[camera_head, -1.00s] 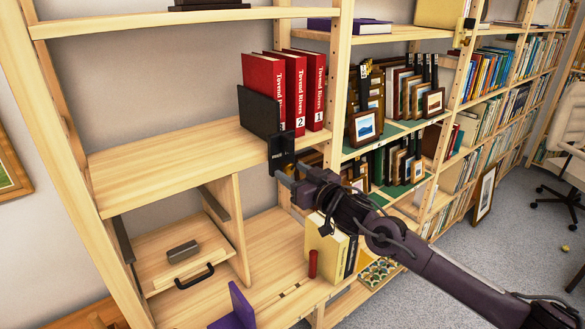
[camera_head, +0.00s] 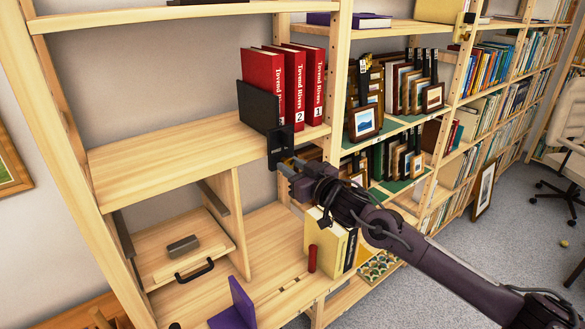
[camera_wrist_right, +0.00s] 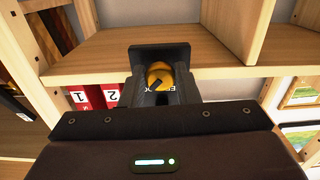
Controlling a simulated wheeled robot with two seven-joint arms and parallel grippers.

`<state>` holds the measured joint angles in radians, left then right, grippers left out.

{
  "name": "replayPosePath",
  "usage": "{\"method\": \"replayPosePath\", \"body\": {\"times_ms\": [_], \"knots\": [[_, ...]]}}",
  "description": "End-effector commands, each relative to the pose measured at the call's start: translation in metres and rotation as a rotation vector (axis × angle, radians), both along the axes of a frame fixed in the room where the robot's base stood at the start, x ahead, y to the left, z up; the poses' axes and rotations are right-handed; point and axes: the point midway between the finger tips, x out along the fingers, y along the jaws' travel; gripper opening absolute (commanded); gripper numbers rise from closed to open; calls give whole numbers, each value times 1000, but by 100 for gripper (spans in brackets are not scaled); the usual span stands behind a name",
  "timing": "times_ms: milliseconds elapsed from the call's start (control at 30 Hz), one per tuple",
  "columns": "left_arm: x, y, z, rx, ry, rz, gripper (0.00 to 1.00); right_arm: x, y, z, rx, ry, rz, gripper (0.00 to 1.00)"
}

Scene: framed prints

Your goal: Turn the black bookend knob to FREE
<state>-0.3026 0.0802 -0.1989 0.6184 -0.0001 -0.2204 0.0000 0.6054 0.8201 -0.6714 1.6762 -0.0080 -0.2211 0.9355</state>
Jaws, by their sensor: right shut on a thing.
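The black bookend (camera_head: 258,108) stands on the middle shelf against the left side of the red books. Its dark front plate (camera_head: 281,140) hangs over the shelf's front edge. In the right wrist view the plate (camera_wrist_right: 142,54) surrounds a round orange-yellow knob (camera_wrist_right: 160,72) with a dark slanted mark. Pale lettering on the plate is mostly hidden by the fingers, so I cannot read the setting. My right gripper (camera_head: 284,167) is at the plate, its fingers shut on the knob, as the right wrist view (camera_wrist_right: 160,88) shows. My left gripper is out of view.
Several red books (camera_head: 295,85) stand right of the bookend. The shelf (camera_head: 165,160) to its left is clear. Framed prints (camera_head: 365,122) fill the bay to the right. Below are yellow books (camera_head: 325,240), a red cylinder (camera_head: 312,258) and a purple bookend (camera_head: 240,305).

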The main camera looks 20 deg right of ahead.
Motion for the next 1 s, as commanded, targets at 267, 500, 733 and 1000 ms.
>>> {"method": "replayPosePath", "body": {"times_ms": [267, 500, 733, 1000], "knots": [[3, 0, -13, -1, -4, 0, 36, 0, 0, -2, -153, -59, -1, 6], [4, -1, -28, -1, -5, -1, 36, 0, -1, -3, -361, -133, -1, 6], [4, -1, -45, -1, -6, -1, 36, 0, -1, -2, -568, -208, 0, 6], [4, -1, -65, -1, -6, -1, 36, 0, -1, -2, -810, -297, 0, 6]]}}
